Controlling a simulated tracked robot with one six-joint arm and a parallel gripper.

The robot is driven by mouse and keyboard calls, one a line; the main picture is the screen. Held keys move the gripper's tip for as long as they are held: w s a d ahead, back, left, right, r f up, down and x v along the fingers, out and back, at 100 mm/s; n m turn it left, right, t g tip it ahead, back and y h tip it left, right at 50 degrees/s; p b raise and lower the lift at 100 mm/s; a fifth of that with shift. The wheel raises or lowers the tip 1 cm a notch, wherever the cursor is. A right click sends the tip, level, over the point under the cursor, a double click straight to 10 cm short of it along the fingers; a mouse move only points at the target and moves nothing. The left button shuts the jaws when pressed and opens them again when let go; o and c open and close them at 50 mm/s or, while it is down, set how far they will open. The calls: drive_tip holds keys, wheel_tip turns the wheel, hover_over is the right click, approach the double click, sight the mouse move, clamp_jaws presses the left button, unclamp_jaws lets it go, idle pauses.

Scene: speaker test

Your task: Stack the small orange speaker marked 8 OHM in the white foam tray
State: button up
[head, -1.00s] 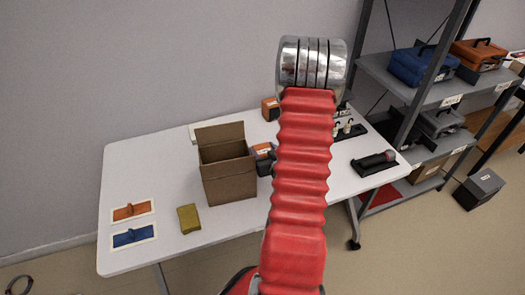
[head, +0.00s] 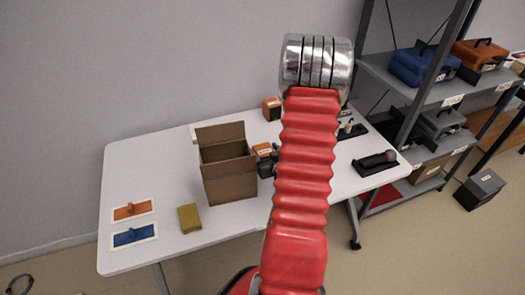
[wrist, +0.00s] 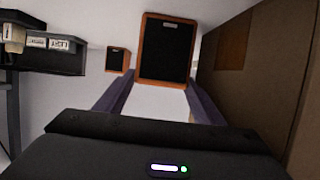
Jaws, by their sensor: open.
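An orange speaker with a black front (wrist: 166,50) stands upright just ahead of my gripper in the wrist view. Its small label is too blurred to read. In the head view this orange speaker (head: 263,150) is beside the cardboard box. My gripper (wrist: 160,84) is open, its fingers pointing at the speaker's lower part; I cannot tell whether they touch it. In the head view my gripper (head: 266,166) is partly hidden by my red arm. A second orange speaker (wrist: 118,60) stands farther back, also in the head view (head: 271,108).
The open cardboard box (head: 229,182) stands close; its wall (wrist: 260,85) fills the wrist view's right side. A dark stand (wrist: 50,60) with labels is at left there. A yellow block (head: 189,218), orange and blue pieces, and a black holder (head: 374,164) are on the white table (head: 170,160).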

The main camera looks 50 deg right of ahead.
drive_tip(key=v, duration=0.6)
drive_tip(key=shift+s, duration=0.25)
idle(0.4)
